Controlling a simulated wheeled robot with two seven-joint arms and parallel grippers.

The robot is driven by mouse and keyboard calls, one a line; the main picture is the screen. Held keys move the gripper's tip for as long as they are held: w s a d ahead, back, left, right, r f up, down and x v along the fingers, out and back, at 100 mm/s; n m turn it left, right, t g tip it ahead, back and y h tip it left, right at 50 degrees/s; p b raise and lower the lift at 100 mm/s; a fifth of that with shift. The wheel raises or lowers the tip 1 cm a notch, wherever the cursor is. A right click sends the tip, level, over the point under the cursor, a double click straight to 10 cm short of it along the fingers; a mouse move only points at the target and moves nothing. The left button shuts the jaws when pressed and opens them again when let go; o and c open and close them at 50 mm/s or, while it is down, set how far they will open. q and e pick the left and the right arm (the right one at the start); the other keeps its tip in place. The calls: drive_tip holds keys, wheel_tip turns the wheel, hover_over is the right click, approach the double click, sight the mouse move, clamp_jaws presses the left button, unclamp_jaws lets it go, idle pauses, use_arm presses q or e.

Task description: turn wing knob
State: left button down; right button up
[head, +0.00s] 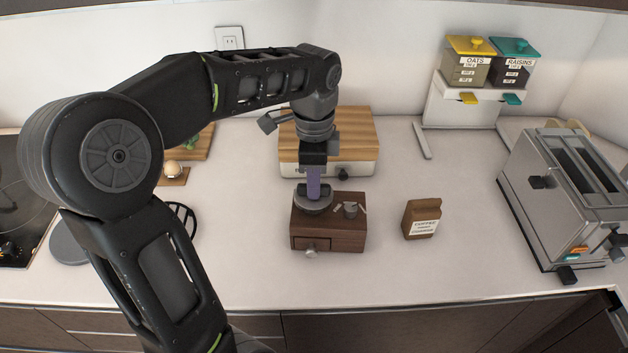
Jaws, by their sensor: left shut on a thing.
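A small dark-wood box (345,236) like a coffee grinder stands mid-counter, with a drawer and a small pale drawer knob (310,253) on its front. A round grey metal part (313,207) sits on the left of its top, and a small metal cup-like piece (350,210) on the right. My left gripper (313,190) points down over the round part, its purplish fingers shut on what seems to be the wing knob there. The fingers hide the knob, so its angle cannot be seen. My right gripper is not in view.
A wood-topped appliance (350,135) stands close behind the box. A brown coffee bag (422,218) stands to its right, and a steel toaster (555,190) is farther right. A dispenser with oats and raisins bins (463,105) is at the back. The counter in front is clear.

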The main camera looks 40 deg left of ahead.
use_arm(q)
drive_tip(key=shift+m, duration=1.5)
drive_tip(key=c, duration=1.4)
unclamp_jaws()
drive_tip(key=shift+o, duration=0.2)
